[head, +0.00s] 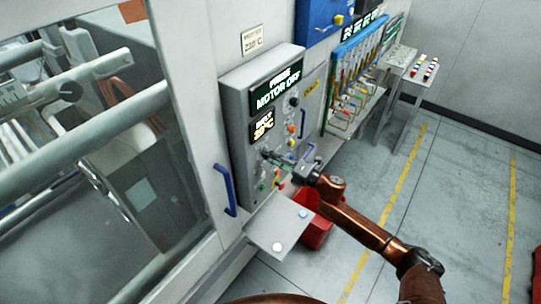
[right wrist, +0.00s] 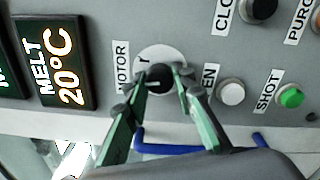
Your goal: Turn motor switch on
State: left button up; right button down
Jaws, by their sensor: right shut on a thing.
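The motor switch (right wrist: 159,77) is a black rotary knob on a round pale plate marked MOTOR, in the middle of the right wrist view. My right gripper (right wrist: 161,80) has its two green fingers closed on the knob's sides. In the head view my right gripper (head: 268,156) reaches the lower part of the grey control panel (head: 238,100), and the knob there is too small to make out clearly. The panel's upper display (head: 277,91) reads MOTOR OFF. The melt display (head: 262,127) reads 20°C. My left gripper is not in view.
A white button (right wrist: 230,93) and a green SHOT button (right wrist: 290,97) lie right of the knob. A blue handle (head: 222,190) is on the machine's left door. A small shelf (head: 270,232) juts out below the panel, beside a red bin (head: 318,232). Open floor lies to the right.

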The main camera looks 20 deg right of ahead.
jog(key=shift+m+p, duration=1.55)
jog(key=shift+m, duration=2.85)
jog(key=c, duration=1.6)
grip_release()
jog(key=shift+s, duration=0.1)
jog(key=v, duration=1.2)
